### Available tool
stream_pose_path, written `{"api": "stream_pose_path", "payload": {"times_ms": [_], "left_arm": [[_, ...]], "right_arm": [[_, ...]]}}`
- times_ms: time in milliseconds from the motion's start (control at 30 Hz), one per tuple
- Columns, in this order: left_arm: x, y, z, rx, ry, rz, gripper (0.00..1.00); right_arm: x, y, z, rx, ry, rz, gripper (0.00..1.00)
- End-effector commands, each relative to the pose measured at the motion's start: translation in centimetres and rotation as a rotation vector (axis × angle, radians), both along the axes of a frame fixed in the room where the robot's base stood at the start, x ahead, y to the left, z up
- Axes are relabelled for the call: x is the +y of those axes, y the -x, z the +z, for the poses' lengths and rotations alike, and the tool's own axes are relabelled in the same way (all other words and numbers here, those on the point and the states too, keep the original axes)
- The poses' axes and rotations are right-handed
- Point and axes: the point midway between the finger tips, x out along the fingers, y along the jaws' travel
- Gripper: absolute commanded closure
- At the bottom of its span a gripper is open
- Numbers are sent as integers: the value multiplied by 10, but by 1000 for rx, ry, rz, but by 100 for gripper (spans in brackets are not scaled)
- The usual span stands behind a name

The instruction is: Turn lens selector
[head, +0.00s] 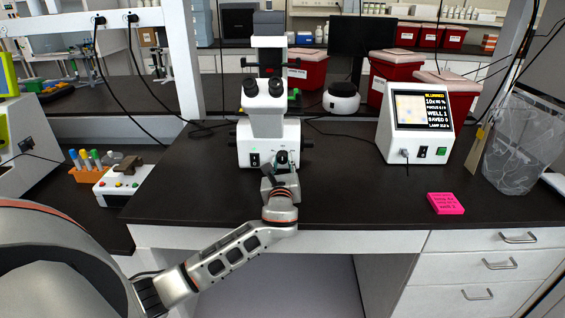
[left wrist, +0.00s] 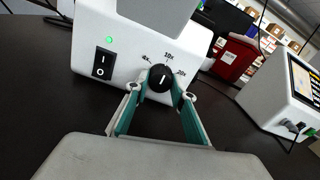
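The lens selector (left wrist: 160,78) is a black knob with a white line on the white microscope's front face. Marks 4X, 10X and 20X surround it in the left wrist view, and its line stands near upright, toward 10X. My left gripper (left wrist: 161,92) has its teal fingers on either side of the knob, with the tips appearing to press its sides. In the head view, my left gripper (head: 281,172) reaches the front of the microscope (head: 268,130) and partly hides the knob. My right gripper is not in view.
A display box (head: 415,130) right of the microscope reads BLURRED, 10x, WELL 1. A power switch (left wrist: 103,63) sits left of the knob. The bench between is clear. A tube rack (head: 88,175) stands left.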

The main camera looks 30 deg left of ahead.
Motion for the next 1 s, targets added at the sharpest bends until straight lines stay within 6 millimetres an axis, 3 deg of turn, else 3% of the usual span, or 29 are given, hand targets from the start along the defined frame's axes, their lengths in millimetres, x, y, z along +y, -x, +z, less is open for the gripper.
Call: {"api": "stream_pose_path", "payload": {"times_ms": [467,1000], "left_arm": [[0,0,-1,-39,68,1,97],[-2,0,-1,-280,462,2,97]], "right_arm": [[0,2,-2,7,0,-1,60],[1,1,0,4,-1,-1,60]]}}
